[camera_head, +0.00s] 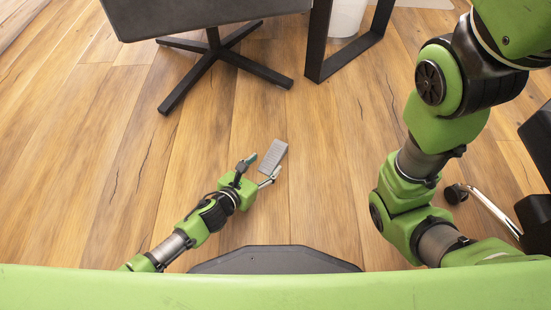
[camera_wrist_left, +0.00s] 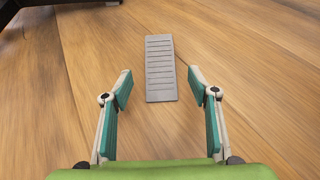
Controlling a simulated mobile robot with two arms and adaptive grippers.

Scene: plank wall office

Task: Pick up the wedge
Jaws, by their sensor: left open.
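The wedge (camera_head: 273,157) is a grey, ribbed block lying on the wooden floor, near the middle of the head view. In the left wrist view the wedge (camera_wrist_left: 161,70) lies straight ahead, its near end between the fingertip lines. My left gripper (camera_head: 262,169) is open, its fingers spread on either side of the wedge's near end. Its two fingers with teal pads also show in the left wrist view (camera_wrist_left: 160,92), with nothing held between them. My right arm stands at the right of the head view; its gripper is not visible.
A dark table (camera_head: 190,15) with a black cross-shaped foot stands beyond the wedge. A black metal frame leg (camera_head: 318,45) and a white bin (camera_head: 347,17) are at the back. A chair with a caster (camera_head: 456,193) is at the right. The floor around the wedge is clear.

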